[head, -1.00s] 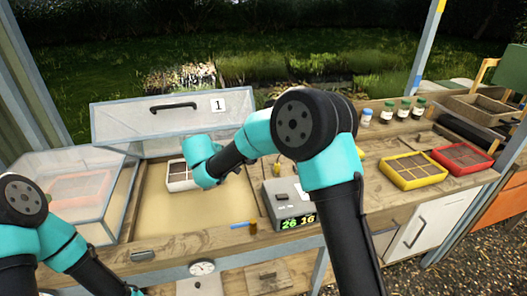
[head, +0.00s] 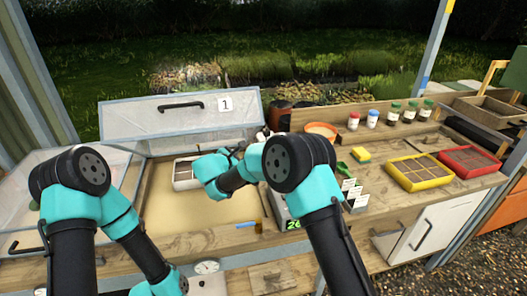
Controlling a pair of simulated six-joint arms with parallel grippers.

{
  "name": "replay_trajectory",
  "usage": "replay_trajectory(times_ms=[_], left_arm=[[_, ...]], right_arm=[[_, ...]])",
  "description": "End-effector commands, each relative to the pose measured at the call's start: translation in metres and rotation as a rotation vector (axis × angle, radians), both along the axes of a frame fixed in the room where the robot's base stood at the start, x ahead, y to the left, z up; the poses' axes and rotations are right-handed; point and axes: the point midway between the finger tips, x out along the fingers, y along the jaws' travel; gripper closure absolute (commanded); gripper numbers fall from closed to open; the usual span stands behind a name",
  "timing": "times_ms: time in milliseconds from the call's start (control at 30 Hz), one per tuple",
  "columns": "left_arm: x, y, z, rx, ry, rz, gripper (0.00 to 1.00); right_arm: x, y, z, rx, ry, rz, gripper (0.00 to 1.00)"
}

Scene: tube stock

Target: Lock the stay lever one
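The clear lid marked 1 (head: 180,115) stands raised at the back of the sand-floored bay, with a dark handle on its face. A small lever-like piece, a blue bar with a brown end (head: 250,227), lies at the bay's front edge; I cannot tell for sure that it is the stay lever. My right gripper (head: 236,152) is a small dark shape by the bay's back right corner, below the raised lid. My teal wrist partly covers it, and its finger opening and any contact are unclear. My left arm reaches down to the bottom edge, its gripper out of view.
A white seed tray (head: 185,173) sits in the bay. A display box, mostly behind my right arm, stands to the right. Yellow (head: 418,173) and red (head: 469,160) trays and several jars (head: 394,112) are further right. Another clear cover (head: 45,175) is at the left.

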Motion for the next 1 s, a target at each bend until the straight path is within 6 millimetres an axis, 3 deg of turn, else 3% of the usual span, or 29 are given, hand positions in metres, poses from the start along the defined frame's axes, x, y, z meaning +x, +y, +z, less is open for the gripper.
replay_trajectory(times_ms=[367,1000], left_arm=[[0.0,0.0,0.0,0.0,0.0,0.0,0.6],[0.0,0.0,0.0,0.0,0.0,0.0,0.6]], right_arm=[[0.017,-0.013,-0.008,0.002,0.001,-0.004,0.6],[0.1,-0.068,-0.046,0.004,0.0,-0.004,0.6]])
